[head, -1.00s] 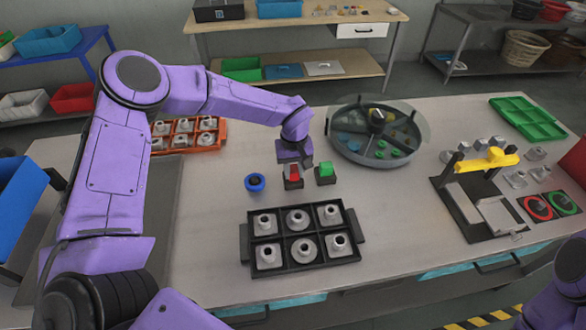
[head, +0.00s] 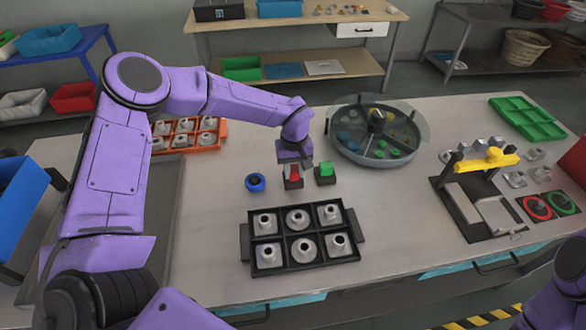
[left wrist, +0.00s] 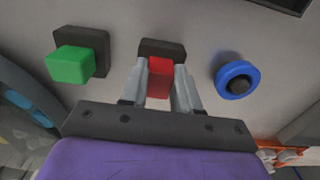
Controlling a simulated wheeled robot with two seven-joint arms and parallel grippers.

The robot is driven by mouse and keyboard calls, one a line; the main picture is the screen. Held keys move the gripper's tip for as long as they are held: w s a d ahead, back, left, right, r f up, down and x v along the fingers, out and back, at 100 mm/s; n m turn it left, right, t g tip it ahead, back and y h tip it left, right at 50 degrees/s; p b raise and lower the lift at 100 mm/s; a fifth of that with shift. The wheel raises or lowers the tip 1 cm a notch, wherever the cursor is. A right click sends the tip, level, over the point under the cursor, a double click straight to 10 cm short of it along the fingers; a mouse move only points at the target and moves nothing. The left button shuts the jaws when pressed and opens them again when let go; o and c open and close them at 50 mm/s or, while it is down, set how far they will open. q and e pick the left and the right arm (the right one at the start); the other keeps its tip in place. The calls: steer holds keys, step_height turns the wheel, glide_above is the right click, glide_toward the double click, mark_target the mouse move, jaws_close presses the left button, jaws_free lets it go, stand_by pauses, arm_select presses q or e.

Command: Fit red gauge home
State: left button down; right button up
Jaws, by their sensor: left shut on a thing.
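The red gauge (head: 294,173) is a small red block at a dark square holder (head: 292,184) on the table. My left gripper (head: 293,167) points down over it, with its fingers on either side of the red block. The left wrist view shows the red gauge (left wrist: 160,77) between the two grey fingers (left wrist: 160,88), which are shut on it. The dark holder (left wrist: 162,48) shows just beyond it. I cannot tell how deep the gauge sits in the holder. My right gripper is not in view.
A green block in a dark holder (head: 325,175) stands close to the right, and a blue ring (head: 255,182) to the left. A black tray of several grey parts (head: 282,238) lies in front. A round divided tank (head: 345,150) stands behind right.

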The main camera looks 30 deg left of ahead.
mark_target(294, 171)
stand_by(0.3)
arm_select(q)
steer(key=c, duration=0.7)
jaws_free()
steer(key=shift+c, duration=0.2)
steer(key=shift+r, duration=0.3)
step_height(294, 171, up, 10)
steer(key=b, duration=0.2)
steer(key=shift+b, duration=0.35)
